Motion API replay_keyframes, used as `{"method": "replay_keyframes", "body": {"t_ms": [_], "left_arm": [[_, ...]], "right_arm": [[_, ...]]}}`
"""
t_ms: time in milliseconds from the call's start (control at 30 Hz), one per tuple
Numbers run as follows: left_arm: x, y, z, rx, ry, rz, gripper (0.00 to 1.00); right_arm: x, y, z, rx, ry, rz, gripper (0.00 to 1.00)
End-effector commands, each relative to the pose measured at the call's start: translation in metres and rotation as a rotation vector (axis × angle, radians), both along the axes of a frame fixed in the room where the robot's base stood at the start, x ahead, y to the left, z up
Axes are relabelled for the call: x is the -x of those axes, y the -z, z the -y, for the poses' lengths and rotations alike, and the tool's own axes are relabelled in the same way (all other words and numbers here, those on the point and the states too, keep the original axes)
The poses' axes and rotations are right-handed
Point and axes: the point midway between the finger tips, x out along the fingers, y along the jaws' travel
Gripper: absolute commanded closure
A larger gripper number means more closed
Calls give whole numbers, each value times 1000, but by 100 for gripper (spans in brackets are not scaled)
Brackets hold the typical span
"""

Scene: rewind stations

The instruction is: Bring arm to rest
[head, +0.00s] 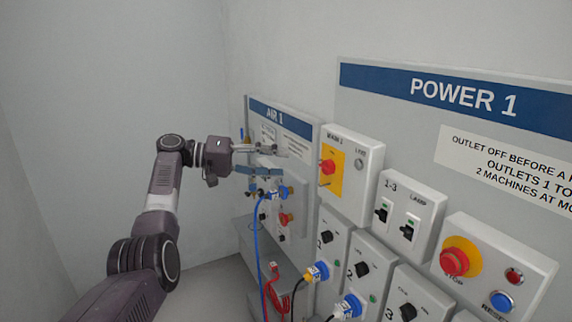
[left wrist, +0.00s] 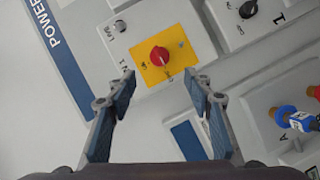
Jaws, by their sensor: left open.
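My left arm comes in from the left in the head view. Its gripper (head: 270,160) is held out in front of the AIR 1 board (head: 258,105). In the left wrist view the two fingers of the left gripper (left wrist: 162,80) are spread apart with nothing between them. Beyond the fingertips is a red rotary knob (left wrist: 158,56) on a yellow plate (left wrist: 180,47). The fingers look apart from the knob. The same knob shows in the head view (head: 328,167), on the MAIN 1 box. My right gripper is in neither view.
The POWER 1 board (head: 360,100) fills the right side. It carries switch boxes (head: 425,205), a red stop button (head: 455,262) and a blue button (head: 502,300). A blue hose (head: 258,245) and a red cable (head: 280,292) hang below AIR 1. Free room lies left of the arm.

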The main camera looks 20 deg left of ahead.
Motion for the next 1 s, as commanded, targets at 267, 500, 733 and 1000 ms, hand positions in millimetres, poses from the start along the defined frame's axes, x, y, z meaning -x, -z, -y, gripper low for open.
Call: {"method": "replay_keyframes", "body": {"t_ms": [267, 500, 733, 1000], "left_arm": [[0, 0, 0, 0, 0, 0, 53], [-1, 6, 0, -3, -3, -8, 53], [-17, 113, 6, -80, -81, -156, 53], [-3, 321, 7, -282, -212, -395, 53]], "right_arm": [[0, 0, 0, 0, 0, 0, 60], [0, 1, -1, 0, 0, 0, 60], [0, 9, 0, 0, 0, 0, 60], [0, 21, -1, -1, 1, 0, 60]]}}
